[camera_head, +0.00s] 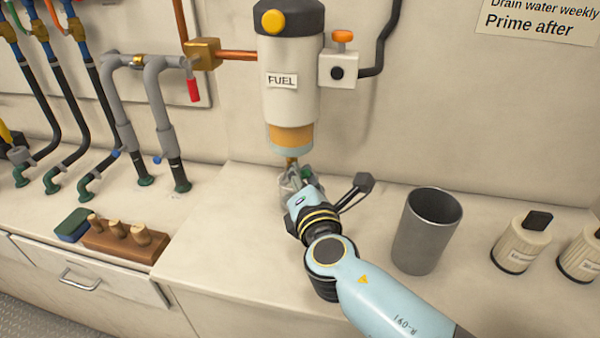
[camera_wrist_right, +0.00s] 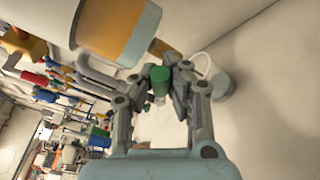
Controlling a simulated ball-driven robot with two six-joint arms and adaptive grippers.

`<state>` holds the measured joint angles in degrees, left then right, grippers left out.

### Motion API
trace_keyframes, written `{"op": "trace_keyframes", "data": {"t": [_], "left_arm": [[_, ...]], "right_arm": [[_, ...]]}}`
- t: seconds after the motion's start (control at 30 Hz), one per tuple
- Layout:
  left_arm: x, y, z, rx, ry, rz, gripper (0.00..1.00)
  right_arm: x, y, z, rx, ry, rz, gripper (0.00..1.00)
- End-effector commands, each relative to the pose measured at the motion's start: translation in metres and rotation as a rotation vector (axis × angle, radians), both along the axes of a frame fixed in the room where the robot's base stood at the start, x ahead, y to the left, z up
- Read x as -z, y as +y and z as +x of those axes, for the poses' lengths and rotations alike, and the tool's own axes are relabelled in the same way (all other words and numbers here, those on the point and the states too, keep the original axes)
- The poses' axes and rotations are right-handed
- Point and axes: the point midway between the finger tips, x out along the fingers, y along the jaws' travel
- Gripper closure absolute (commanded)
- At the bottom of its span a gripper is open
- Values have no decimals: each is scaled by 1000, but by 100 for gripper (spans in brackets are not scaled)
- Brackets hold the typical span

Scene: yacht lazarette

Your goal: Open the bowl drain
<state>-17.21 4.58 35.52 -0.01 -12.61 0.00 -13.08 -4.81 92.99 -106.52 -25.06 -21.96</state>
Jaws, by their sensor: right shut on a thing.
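The fuel filter (camera_head: 290,75) hangs on the wall, with a black top and a label reading FUEL. Its amber bowl (camera_head: 291,138) is at the lower end and shows large in the right wrist view (camera_wrist_right: 125,42). A brass fitting (camera_head: 291,160) is under the bowl. My right gripper (camera_head: 298,178) is just below it. In the right wrist view, its fingers (camera_wrist_right: 160,85) are closed around a small green drain knob (camera_wrist_right: 160,76) under the bowl. The gripper mostly hides the knob in the head view. My left gripper is not in view.
A clear jar (camera_head: 285,183) appears partly hidden behind my right gripper. Wooden plugs in a block (camera_head: 125,240) and pipes with a red-handled valve (camera_head: 193,90) are left.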

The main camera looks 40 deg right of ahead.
Motion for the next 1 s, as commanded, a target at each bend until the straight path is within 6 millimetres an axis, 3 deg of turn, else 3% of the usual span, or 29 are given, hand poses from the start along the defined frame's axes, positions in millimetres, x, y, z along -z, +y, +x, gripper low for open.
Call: {"op": "trace_keyframes", "data": {"t": [0.1,0.13,0.37,0.73,1.0], "left_arm": [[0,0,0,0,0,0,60],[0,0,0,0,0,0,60],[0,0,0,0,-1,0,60],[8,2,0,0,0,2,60],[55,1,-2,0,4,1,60]], "right_arm": [[0,0,0,0,-2,2,100],[0,0,0,0,-2,2,89],[0,0,0,0,-2,2,61],[4,0,-1,0,-21,18,61],[17,-3,-3,0,-170,144,61]]}}
